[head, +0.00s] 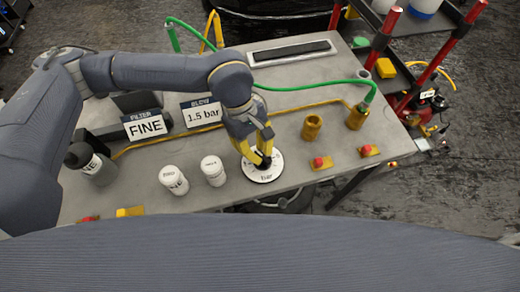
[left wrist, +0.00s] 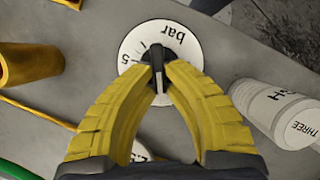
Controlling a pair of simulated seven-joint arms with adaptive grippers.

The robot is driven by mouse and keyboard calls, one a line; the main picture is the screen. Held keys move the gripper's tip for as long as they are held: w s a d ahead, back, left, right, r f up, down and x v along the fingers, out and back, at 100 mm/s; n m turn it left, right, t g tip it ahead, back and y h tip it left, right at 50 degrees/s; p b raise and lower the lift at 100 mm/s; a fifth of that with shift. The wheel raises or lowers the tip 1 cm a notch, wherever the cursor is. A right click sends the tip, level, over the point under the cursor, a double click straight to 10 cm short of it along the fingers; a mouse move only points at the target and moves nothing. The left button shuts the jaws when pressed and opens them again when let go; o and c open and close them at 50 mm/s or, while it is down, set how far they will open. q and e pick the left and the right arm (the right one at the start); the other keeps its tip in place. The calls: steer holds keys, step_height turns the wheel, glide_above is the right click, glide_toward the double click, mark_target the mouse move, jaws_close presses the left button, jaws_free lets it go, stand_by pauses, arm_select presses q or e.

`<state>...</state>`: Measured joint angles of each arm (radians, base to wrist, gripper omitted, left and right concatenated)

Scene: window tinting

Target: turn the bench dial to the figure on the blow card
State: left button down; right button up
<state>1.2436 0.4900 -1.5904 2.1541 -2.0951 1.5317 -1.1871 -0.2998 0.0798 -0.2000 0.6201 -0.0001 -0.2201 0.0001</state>
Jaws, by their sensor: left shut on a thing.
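The bench dial (head: 256,175) is a white round plate marked "bar", near the front edge of the bench. It also shows in the left wrist view (left wrist: 180,43), with a 5 readable and a black knob (left wrist: 157,65) at its middle. My left gripper (head: 265,158) reaches down over the dial. Its yellow fingers (left wrist: 158,75) are closed on the knob from both sides. The fingers hide part of the scale, so I cannot tell the setting. The blow card (head: 202,114) stands behind the dial and reads "1.5 bar". My right gripper is not in view.
A filter card (head: 144,124) reads "FINE". Two white canisters (head: 213,170) (head: 174,180) stand left of the dial; one shows "THREE" in the left wrist view (left wrist: 285,112). A brass fitting (head: 312,127) and red buttons (head: 318,162) are to the right. A green hose (head: 315,85) crosses behind.

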arm_select(q)
steer(key=n, duration=0.2)
steer(key=n+t, duration=0.1)
steer(key=n, duration=0.1)
steer(key=n+t+h, duration=0.1)
steer(key=n, duration=0.1)
steer(key=shift+s+a, duration=0.25)
steer(key=shift+s, duration=0.15)
steer(key=shift+n, duration=0.3)
steer(key=c, duration=1.4)
jaws_free()
steer(key=shift+c, duration=0.2)
steer(key=v, duration=1.2)
steer(key=shift+s, duration=0.15)
